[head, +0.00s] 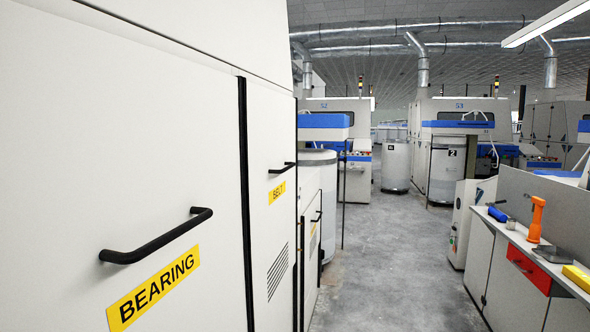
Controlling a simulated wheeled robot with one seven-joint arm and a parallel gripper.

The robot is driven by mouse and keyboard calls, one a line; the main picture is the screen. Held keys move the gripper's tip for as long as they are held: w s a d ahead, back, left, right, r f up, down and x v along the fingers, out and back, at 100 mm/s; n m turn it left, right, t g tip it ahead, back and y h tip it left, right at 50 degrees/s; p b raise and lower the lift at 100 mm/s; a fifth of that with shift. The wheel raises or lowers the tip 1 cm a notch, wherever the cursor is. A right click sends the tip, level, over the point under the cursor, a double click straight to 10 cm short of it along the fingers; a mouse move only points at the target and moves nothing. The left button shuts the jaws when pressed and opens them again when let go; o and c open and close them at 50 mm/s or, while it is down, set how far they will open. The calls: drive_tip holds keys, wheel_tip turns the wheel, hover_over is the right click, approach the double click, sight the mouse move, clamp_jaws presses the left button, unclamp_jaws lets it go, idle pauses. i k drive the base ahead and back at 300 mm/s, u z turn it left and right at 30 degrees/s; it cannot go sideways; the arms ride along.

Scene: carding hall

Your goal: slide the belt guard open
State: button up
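The belt guard (268,230) is a white panel on the machine at the left, with a yellow BELT label (277,193) and a black bar handle (282,168) above the label. It stands beyond a nearer white panel (110,130), with a dark vertical gap between them. The guard looks closed, flush with its neighbour. Slanted vent slots (278,271) show low on it. My gripper is not in the head view.
The nearer panel has a black handle (156,236) and a BEARING label (153,288). A clear grey floor aisle (385,265) runs ahead. A workbench (535,235) with an orange tool (537,219) and red drawer (530,270) bounds the right. Cans (396,165) stand further off.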

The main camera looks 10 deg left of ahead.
sight(271, 114)
drive_tip(key=z, duration=0.05)
drive_tip(key=i, duration=1.35)
drive_tip(key=z, duration=0.05)
